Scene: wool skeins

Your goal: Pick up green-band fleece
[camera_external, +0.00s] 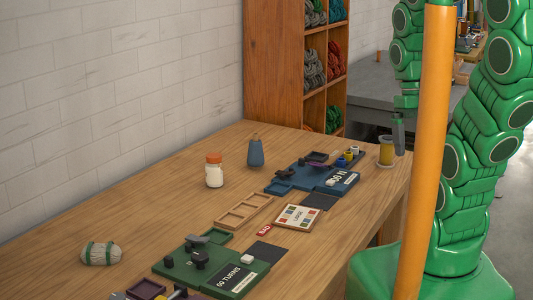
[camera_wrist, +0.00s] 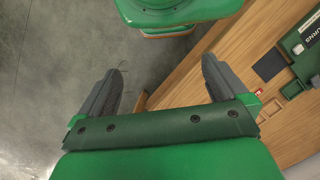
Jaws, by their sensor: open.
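The green-band fleece (camera_external: 101,253) is a pale grey-beige bundle with green bands. It lies on the wooden table at the lower left of the external view, beside the wall. My gripper (camera_external: 398,130) hangs at the right of the external view, beyond the table's far right end and far from the fleece. In the wrist view my gripper (camera_wrist: 161,88) shows two dark fingers spread wide with nothing between them. The fleece is not seen in the wrist view.
The table (camera_external: 130,215) is clear around the fleece.

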